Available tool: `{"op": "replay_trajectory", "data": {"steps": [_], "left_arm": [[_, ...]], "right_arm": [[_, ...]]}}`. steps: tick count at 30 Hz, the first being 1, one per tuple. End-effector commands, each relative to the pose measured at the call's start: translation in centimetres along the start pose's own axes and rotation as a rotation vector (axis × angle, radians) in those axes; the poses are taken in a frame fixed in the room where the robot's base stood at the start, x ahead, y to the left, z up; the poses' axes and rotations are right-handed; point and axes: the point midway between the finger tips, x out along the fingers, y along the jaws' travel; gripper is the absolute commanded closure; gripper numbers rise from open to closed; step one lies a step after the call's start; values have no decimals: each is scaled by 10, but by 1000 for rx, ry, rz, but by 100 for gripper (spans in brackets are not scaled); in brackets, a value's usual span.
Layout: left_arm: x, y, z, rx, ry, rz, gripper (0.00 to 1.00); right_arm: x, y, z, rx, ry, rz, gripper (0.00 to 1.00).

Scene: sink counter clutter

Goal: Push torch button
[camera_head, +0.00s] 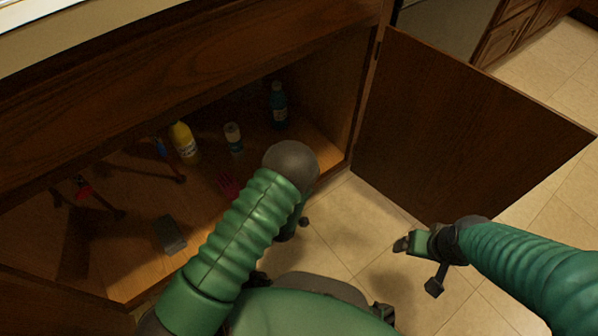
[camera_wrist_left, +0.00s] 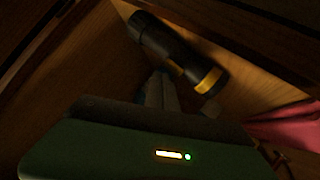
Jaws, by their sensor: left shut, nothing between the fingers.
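The torch (camera_wrist_left: 175,52) is black with a yellow ring near its right end. It lies on the wooden cabinet floor in the left wrist view. My left gripper (camera_wrist_left: 160,88) is shut and empty, its fingertips close beside the torch's middle. I cannot tell whether they touch it, and I cannot make out the button. In the head view, the torch and left gripper are not discernible, with my left arm across the cabinet opening. My right gripper (camera_head: 417,266) is open and empty outside the cabinet, above the tiled floor.
A yellow bottle (camera_head: 184,142), a white-topped can (camera_head: 234,140) and a teal bottle (camera_head: 278,106) stand inside the cabinet. A grey block (camera_head: 171,236) lies near the front. A pink item (camera_wrist_left: 285,126) lies right of the torch. The open cabinet door (camera_head: 455,135) stands at right.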

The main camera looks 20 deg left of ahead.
Motion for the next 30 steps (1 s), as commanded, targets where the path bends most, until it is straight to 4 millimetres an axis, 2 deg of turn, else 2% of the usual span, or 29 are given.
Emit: {"op": "replay_trajectory", "data": {"steps": [9, 24, 30], "left_arm": [[-2, 2, -2, 0, 0, 0, 100], [-42, 31, -32, 0, -1, -1, 100], [-43, 31, -31, 0, -1, -1, 100]], "right_arm": [[-3, 0, -1, 0, 0, 0, 17], [-59, 0, -14, 0, 0, 0, 17], [-58, 0, -14, 0, 0, 0, 17]]}}
